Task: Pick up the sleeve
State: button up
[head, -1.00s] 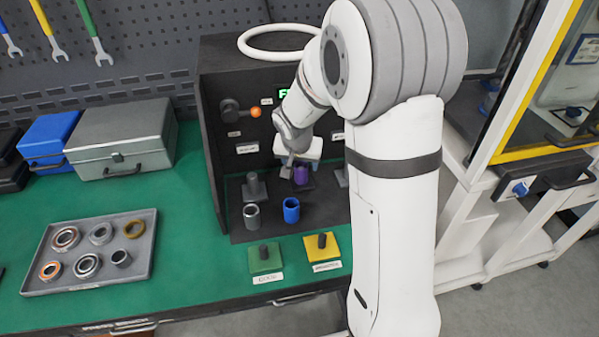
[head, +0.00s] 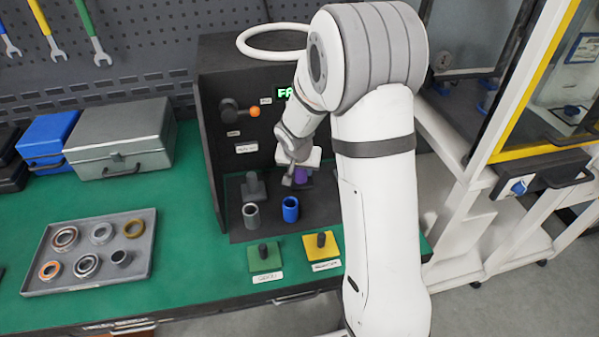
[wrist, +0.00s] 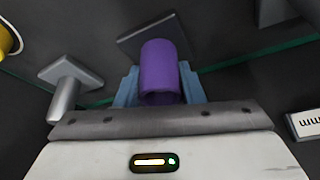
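A purple sleeve (wrist: 160,75) stands between my gripper's two light-blue fingers in the wrist view, with its open end facing the palm. The fingers flank it closely; whether they touch it is unclear. In the head view, my gripper (head: 288,176) is at the sleeve (head: 300,175), which is partly hidden behind it, inside the dark test booth. A dark square base (wrist: 135,40) lies beyond the sleeve in the wrist view. A grey sleeve (head: 251,216) and a blue sleeve (head: 291,209) stand nearer the booth's front, apart from my gripper.
A post on a square base (head: 254,188) stands left of my gripper; one also shows in the wrist view (wrist: 67,88). Green (head: 264,257) and yellow (head: 322,246) pads with posts lie in front. A tray of rings (head: 90,285) is at left. The booth's back wall (head: 237,172) is close.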

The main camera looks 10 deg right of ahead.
jog(key=c, duration=0.6)
